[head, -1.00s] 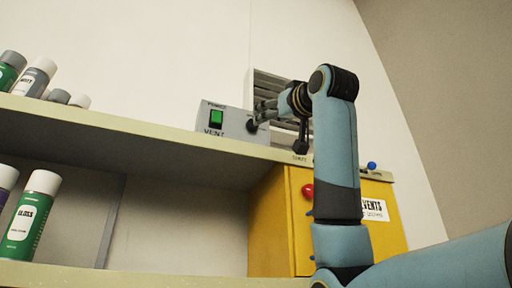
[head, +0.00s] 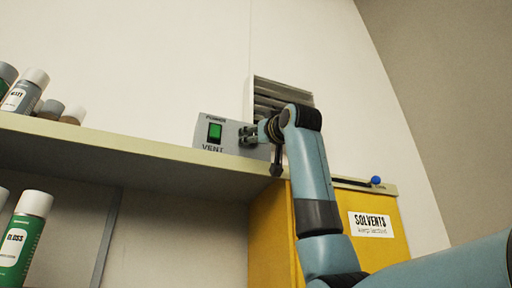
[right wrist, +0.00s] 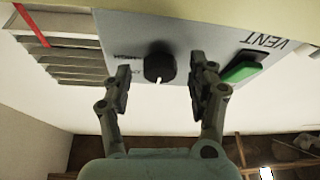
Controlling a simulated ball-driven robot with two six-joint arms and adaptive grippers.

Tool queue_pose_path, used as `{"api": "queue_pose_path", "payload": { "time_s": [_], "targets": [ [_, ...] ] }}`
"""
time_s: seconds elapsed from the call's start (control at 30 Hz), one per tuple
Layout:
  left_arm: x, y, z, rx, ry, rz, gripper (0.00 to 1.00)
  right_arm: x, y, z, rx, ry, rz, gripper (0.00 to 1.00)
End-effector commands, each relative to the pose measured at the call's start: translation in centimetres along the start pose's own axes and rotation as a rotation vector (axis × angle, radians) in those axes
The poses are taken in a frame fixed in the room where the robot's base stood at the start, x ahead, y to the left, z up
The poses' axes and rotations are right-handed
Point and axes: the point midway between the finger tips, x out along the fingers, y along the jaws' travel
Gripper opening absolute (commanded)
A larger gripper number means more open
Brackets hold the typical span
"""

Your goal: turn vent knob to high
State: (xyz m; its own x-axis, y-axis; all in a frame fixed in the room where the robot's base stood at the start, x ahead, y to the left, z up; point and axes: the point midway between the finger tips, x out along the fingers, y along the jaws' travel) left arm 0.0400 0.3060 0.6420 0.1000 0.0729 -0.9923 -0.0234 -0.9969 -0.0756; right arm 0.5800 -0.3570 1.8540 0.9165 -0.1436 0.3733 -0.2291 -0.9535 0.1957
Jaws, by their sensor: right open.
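The grey vent box (head: 229,124) stands on the upper shelf, with a lit green power switch (head: 215,131) and the word VENT on its face. In the right wrist view the black vent knob (right wrist: 160,66) sits on the box's face, its white mark pointing down in that picture. My right gripper (right wrist: 161,82) is open, with one finger on each side of the knob and a gap on both sides. In the head view my right gripper (head: 250,134) is at the box's front and hides the knob. My left gripper is not in view.
A slatted vent grille (head: 278,95) is on the wall behind the box. A yellow solvents cabinet (head: 270,235) stands below the shelf (head: 120,147). Several spray cans (head: 25,91) stand at the left. A blue ball-ended lever (head: 376,180) is at the shelf's right end.

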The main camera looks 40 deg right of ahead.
Motion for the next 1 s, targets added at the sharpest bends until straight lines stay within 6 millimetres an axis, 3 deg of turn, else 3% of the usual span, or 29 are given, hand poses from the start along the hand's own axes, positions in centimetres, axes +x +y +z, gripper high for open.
{"api": "queue_pose_path", "payload": {
  "time_s": [0.03,0.47,0.77,1.0],
  "targets": [
    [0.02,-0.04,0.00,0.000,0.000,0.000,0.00,-0.02,-0.01,0.02,0.000,0.000,0.000,0.59],
    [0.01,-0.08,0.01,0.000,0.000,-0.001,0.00,-0.04,-0.01,-0.01,0.000,0.000,0.000,0.04],
    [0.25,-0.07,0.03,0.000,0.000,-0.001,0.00,-0.05,-0.13,0.03,0.037,0.001,0.013,0.04],
    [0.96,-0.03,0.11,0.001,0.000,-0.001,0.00,-0.09,-0.31,0.05,0.164,0.003,0.065,0.04]
  ]
}}
